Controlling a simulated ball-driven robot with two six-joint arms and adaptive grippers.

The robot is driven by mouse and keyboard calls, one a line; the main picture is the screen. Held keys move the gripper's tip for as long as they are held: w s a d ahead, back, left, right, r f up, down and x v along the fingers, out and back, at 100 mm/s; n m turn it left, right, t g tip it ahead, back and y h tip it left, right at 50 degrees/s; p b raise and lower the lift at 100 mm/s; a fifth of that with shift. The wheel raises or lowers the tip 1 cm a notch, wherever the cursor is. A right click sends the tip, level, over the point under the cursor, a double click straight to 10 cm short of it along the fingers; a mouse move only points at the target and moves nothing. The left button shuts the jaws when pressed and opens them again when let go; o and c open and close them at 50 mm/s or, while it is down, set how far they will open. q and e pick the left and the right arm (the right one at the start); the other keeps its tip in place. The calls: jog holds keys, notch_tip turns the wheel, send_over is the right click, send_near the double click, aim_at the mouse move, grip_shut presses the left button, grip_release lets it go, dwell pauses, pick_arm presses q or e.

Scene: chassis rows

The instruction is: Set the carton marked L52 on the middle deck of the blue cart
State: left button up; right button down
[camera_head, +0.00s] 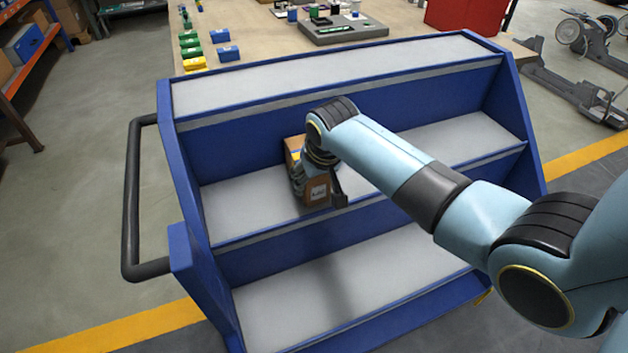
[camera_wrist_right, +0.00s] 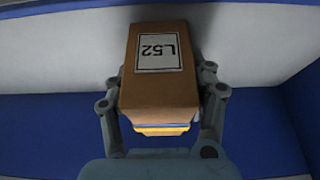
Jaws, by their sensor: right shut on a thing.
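The blue cart (camera_head: 190,240) has three pale grey decks in steps. Its middle deck (camera_head: 235,212) lies under my right gripper (camera_head: 320,197). That gripper is shut on a brown carton (camera_head: 317,190), with a finger on each side of it. In the right wrist view the carton (camera_wrist_right: 158,97) shows a white label reading L52, upside down, and a yellow and blue band at one end. In the head view my wrist hides part of the carton. I cannot tell whether its base touches the deck. My left gripper is out of view.
The middle deck is bare left of the carton and to the right (camera_head: 470,140). The top deck (camera_head: 320,75) and bottom deck (camera_head: 350,285) look empty. A black handle (camera_head: 132,200) juts out left. Behind stands a table (camera_head: 260,35) with small boxes.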

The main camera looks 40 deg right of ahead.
jog(key=shift+a, duration=0.1)
jog(key=c, duration=0.8)
grip_release()
jog(key=shift+c, duration=0.2)
jog(key=o, duration=0.4)
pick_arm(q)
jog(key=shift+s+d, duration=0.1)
